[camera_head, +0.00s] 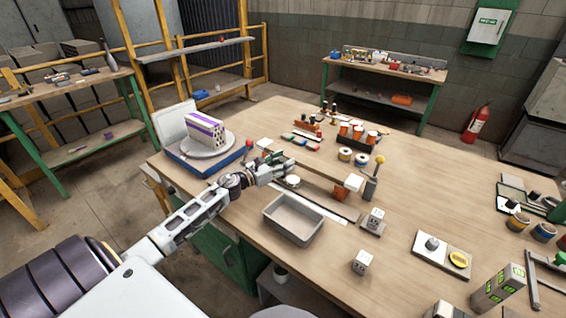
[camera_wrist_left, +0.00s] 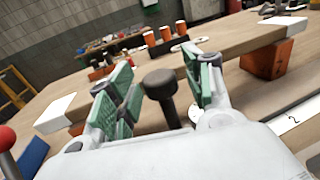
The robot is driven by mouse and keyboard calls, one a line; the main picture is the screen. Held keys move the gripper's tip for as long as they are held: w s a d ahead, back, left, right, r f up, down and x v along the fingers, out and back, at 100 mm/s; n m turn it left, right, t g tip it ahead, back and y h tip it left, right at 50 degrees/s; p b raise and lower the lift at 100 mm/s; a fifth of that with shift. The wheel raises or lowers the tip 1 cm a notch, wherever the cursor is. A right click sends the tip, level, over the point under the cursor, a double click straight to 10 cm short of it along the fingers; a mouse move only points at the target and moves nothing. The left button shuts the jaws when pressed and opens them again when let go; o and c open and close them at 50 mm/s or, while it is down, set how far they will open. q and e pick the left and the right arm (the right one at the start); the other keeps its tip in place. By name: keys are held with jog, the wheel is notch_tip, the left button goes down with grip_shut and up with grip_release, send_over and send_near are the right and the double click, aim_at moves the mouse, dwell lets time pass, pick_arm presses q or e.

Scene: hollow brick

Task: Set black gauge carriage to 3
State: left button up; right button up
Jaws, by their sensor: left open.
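The black gauge carriage shows in the left wrist view as a dark round knob on a stem (camera_wrist_left: 160,84). It stands between the two green-padded fingers of my left gripper (camera_wrist_left: 163,72), apart from both pads. My left gripper (camera_head: 277,166) is open over the left part of the gauge in the head view, and it hides the carriage there. A white scale strip with a printed 2 (camera_wrist_left: 294,121) lies to the right of the knob. A wooden beam (camera_wrist_left: 145,72) runs behind the knob, with a red-brown block (camera_wrist_left: 268,61) under its right end. My right gripper is not in view.
A grey tray (camera_head: 293,220) stands in front of the gauge. A blue-based turntable with a hollow brick (camera_head: 205,133) is to the left. Orange-topped cylinders (camera_head: 358,132) stand behind.

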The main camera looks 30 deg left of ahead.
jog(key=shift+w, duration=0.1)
pick_arm(q)
jog(key=shift+c, duration=0.4)
grip_shut()
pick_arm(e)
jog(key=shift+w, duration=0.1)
pick_arm(q)
jog(key=shift+d, duration=0.1)
